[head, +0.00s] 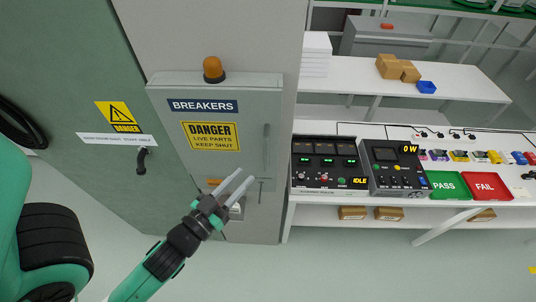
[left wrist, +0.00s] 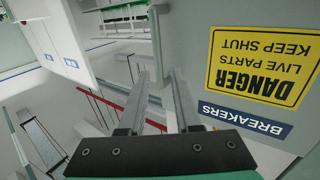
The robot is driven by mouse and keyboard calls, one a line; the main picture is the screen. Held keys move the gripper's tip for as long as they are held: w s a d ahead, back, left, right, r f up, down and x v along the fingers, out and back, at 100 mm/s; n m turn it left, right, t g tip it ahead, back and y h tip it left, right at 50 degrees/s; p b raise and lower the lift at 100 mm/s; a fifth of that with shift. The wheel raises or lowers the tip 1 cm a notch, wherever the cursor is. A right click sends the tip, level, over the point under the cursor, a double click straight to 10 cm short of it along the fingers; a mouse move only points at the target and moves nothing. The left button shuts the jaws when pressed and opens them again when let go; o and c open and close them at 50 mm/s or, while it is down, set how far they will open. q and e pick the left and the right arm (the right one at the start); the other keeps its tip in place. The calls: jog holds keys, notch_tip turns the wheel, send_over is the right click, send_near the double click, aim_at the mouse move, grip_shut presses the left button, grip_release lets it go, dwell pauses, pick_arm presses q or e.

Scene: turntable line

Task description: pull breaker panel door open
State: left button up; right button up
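The breaker panel door (head: 220,104) is a grey plate labelled BREAKERS with a yellow DANGER sign, and it looks shut. Its slim vertical handle (head: 266,145) is near the right edge. My left gripper (head: 245,178) is in front of the door's lower right part, with its fingertips just left of the handle's lower end. In the left wrist view the two fingers (left wrist: 156,80) stand apart, with a pale upright strip between them that may be the handle. I cannot tell whether they touch it. The door (left wrist: 215,90) appears upside down there. My right gripper is not in view.
An orange beacon (head: 213,69) stands atop the panel. Right of it is a white bench (head: 330,208) with control boxes, a green PASS tray (head: 447,195) and a red FAIL tray (head: 490,197). Left is a grey-green wall with a black hook handle (head: 142,160).

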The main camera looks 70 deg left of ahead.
aim_at(265, 155)
pick_arm(q)
jog(key=p+x, duration=0.1)
jog(key=x, duration=0.9)
jog(key=shift+w+a, duration=0.1)
jog(key=shift+w, duration=0.3)
grip_shut()
dwell(0.7)
